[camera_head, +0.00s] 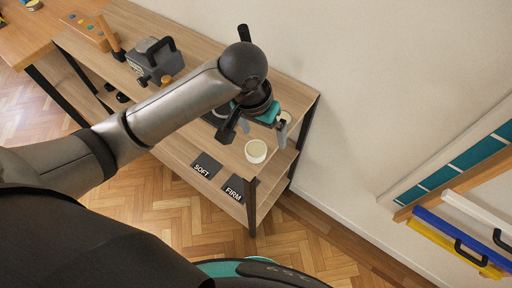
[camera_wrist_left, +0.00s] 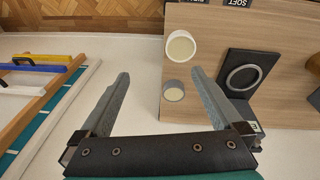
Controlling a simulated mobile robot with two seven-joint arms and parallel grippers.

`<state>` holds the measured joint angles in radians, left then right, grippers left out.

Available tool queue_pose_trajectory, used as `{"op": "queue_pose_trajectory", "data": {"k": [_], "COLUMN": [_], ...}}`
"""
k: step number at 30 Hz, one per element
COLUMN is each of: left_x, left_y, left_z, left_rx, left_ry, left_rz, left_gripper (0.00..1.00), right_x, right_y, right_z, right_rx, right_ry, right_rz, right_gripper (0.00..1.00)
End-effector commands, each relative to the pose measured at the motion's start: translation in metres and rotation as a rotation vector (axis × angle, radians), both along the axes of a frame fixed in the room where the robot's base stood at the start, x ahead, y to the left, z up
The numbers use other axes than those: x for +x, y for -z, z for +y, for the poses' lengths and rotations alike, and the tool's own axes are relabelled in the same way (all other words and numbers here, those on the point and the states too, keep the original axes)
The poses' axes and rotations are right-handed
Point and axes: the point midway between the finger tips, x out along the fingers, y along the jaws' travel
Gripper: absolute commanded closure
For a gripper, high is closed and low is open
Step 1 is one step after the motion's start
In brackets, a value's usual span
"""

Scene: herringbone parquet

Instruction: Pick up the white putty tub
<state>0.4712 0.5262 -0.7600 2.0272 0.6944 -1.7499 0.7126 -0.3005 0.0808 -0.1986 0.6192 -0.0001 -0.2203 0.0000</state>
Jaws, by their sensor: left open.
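In the left wrist view the fingers (camera_wrist_left: 163,75) point toward the tubs, with the small tub nearer the right finger. My right gripper is not in view.
A black square stand with a round dish (camera_wrist_left: 243,77) is beside the tubs. A grey machine (camera_head: 155,62) stands farther left. The wall runs close behind; a rack with coloured bars (camera_head: 455,240) is at right.

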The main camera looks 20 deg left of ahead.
Motion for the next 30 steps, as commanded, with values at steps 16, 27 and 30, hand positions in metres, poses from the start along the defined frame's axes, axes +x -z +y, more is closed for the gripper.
{"op": "queue_pose_trajectory", "data": {"k": [16,27,30], "left_x": [0.016,0.023,0.024], "left_y": [0.022,0.074,0.080], "left_z": [0.025,0.024,0.024], "left_rx": [0.094,0.092,0.093], "left_ry": [-0.071,-0.069,-0.070], "left_rz": [0.046,0.042,0.041], "left_gripper": [0.00,0.00,0.00], "right_x": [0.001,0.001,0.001], "right_y": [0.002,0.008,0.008], "right_z": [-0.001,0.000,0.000], "right_rx": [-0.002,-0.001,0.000], "right_ry": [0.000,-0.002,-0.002], "right_rz": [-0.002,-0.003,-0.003], "right_gripper": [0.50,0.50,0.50]}}
